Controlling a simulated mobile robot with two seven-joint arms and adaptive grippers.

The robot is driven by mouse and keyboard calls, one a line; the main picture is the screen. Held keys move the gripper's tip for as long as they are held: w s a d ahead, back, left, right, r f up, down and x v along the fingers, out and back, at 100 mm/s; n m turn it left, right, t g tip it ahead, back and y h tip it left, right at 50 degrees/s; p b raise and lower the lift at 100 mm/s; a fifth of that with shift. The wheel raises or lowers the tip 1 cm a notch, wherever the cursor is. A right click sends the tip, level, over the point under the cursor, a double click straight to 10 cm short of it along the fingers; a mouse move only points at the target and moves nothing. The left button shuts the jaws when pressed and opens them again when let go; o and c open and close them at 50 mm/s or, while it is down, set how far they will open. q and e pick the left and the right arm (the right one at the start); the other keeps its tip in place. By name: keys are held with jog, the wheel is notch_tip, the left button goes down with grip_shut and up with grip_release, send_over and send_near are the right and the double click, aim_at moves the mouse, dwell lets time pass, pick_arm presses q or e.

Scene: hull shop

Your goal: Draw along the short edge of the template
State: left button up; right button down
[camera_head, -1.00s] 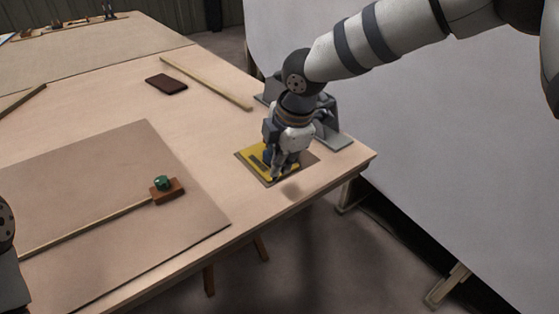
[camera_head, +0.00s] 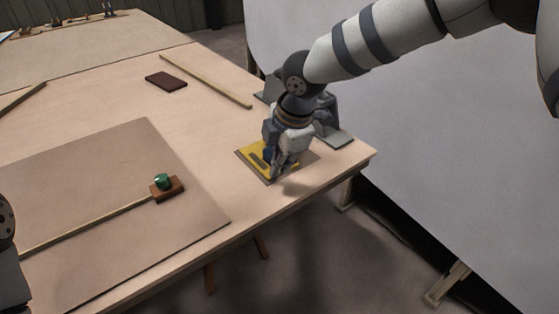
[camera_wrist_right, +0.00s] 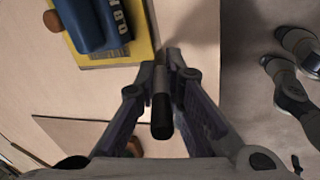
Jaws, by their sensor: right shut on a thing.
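A yellow plate (camera_head: 252,152), which I take as the template, lies on a brownish sheet near the table's right corner. In the right wrist view the plate (camera_wrist_right: 143,47) carries a blue block (camera_wrist_right: 98,22) with pale lettering. My right gripper (camera_head: 277,174) points down at the plate's near right side and hides part of it. In the wrist view the gripper (camera_wrist_right: 172,72) is shut on a dark, rod-like marking tool (camera_wrist_right: 161,115), beside the plate's edge. I cannot tell whether its tip touches the sheet. My left gripper is out of view.
A large brown board (camera_head: 85,165) lies at left with a long wooden stick and a block with a green knob (camera_head: 162,182). A wooden strip (camera_head: 205,82) and a dark red slab (camera_head: 166,81) lie behind. A grey metal stand (camera_head: 332,138) is close behind my right gripper.

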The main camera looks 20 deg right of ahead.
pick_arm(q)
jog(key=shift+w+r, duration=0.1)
pick_arm(e)
jog(key=shift+d, duration=0.1)
jog(key=shift+w+d, duration=0.3)
jog(key=shift+d, duration=0.45)
jog(key=shift+w+d, duration=0.25)
jog(key=shift+d, duration=0.5)
jog(key=shift+w+d, duration=0.25)
jog(key=shift+d, duration=0.55)
jog(key=shift+w+d, duration=0.3)
jog(key=shift+d, duration=0.45)
jog(key=shift+w+d, duration=0.25)
jog(key=shift+d, duration=0.55)
jog(key=shift+r, duration=0.1)
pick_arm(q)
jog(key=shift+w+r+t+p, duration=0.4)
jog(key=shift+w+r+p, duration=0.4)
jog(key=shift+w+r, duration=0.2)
pick_arm(e)
notch_tip(320, 180, up, 13)
